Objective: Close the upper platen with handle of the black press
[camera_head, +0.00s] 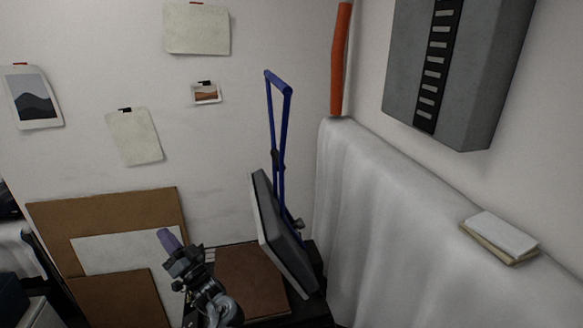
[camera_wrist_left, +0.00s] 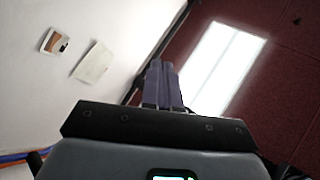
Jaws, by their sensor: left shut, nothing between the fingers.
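The black press stands in the lower middle of the head view. Its upper platen (camera_head: 274,225) is raised and tilted steeply open, hinged on the right side. The blue handle (camera_head: 283,140) rises from the platen and points up. A brown lower bed (camera_head: 250,281) lies to the left of the platen. My left gripper (camera_head: 170,239) is left of the press, apart from the platen and handle, with its purple fingers pointing up. In the left wrist view its fingers (camera_wrist_left: 162,85) are together and empty. My right gripper is not in view.
A white draped cloth (camera_head: 400,235) covers a long form right of the press, with a small stack of paper (camera_head: 499,238) on it. Brown boards (camera_head: 110,209) lean on the wall at left. A grey box (camera_head: 470,70) hangs at upper right.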

